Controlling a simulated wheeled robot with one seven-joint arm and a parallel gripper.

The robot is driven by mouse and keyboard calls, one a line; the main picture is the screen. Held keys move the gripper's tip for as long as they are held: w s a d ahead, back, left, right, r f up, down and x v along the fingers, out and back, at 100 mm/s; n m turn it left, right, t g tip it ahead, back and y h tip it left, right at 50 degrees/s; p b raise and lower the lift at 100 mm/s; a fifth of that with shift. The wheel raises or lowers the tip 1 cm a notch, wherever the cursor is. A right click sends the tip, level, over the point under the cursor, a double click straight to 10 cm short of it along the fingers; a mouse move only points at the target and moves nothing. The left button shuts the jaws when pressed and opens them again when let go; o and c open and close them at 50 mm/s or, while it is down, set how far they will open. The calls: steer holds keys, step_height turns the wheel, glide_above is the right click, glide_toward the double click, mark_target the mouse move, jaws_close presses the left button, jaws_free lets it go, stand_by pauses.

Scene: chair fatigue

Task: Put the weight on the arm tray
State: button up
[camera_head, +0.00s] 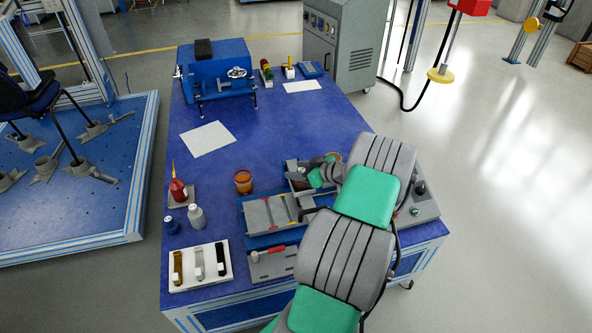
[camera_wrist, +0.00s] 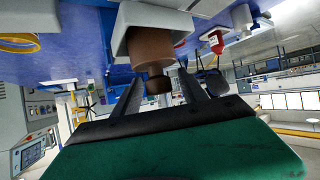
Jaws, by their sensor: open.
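In the wrist view, which looks upside down, a brown stepped cylinder with a round knob (camera_wrist: 157,85), probably the weight, rises from a pale grey block. My gripper (camera_wrist: 160,79) is open, with one finger on each side of the knob; I cannot tell if either touches it. In the head view my gripper (camera_head: 302,176) is low over the table near the blue trays, and my grey and green arm hides much around it. I cannot tell for sure which thing is the arm tray; a white tray (camera_head: 205,282) at the table's front left holds three bars.
On the blue table (camera_head: 290,122) stand an amber jar (camera_head: 243,182), a red bottle (camera_head: 178,190), a grey bottle (camera_head: 196,216) and a blue machine (camera_head: 217,77). A blue tray (camera_head: 272,240) lies beside my arm. A chair stands on a platform (camera_head: 75,215) at left.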

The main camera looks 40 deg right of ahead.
steer(key=v, duration=1.1)
steer(key=w+a+r+g+y, duration=0.1)
steer(key=w+a+r+g, duration=0.2)
steer(key=a, duration=0.8)
steer(key=w+a+r+g, duration=0.1)
steer(key=w+a+g, duration=0.3)
steer(key=a, duration=0.8)
steer(key=s+a+r+g+h, duration=0.1)
steer(key=s+a+r, duration=0.1)
steer(key=s+a, duration=0.4)
steer(key=s+a+r+m+g+h, duration=0.1)
steer(key=s+a+r, duration=0.1)
steer(key=s+a, duration=0.5)
steer(key=a, duration=0.4)
steer(key=shift+a+g, duration=0.4)
